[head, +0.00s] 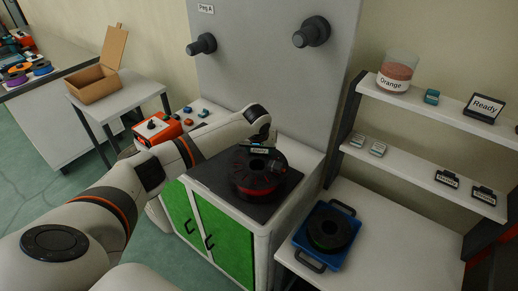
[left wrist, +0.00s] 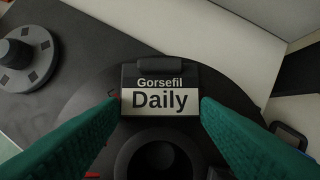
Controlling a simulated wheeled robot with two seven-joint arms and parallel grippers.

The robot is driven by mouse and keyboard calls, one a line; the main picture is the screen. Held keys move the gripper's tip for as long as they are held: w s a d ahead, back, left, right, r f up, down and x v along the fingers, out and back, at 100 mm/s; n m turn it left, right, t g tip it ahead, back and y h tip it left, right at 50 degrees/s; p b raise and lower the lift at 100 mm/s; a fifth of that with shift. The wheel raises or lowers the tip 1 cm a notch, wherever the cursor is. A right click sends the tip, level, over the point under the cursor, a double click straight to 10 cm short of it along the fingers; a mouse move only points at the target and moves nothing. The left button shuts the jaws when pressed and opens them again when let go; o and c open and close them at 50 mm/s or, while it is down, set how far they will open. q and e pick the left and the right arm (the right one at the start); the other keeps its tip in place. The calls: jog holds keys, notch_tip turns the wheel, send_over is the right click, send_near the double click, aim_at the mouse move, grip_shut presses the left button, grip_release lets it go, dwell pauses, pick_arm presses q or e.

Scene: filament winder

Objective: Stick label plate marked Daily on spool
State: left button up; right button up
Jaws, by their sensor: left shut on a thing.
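The label plate marked Gorsefil Daily (left wrist: 160,98) sits between the two green fingers of my left gripper (left wrist: 159,106), which is shut on it. In the left wrist view the plate is upright in front of the black spool flange (left wrist: 85,98), above its hub (left wrist: 160,155). I cannot tell whether plate and flange touch. In the head view my left gripper (head: 260,147) is at the top of the spool (head: 258,187), which is black with red filament and sits on a dark mat on the cabinet. My right gripper is not in view.
A grey panel with two black pegs (head: 312,31) stands behind the cabinet (head: 213,228). Right of it, a blue tray (head: 305,258) holds another dark spool (head: 328,229). Shelves (head: 423,103) carry an Orange jar (head: 397,72), a Ready sign (head: 484,107) and small plates (head: 447,179).

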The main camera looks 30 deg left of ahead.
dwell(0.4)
pick_arm(q)
jog(key=o, duration=1)
jog(key=b+v, duration=0.1)
jog(key=v, duration=1.1)
jog(key=shift+b, duration=0.35)
jog(key=shift+f, duration=0.1)
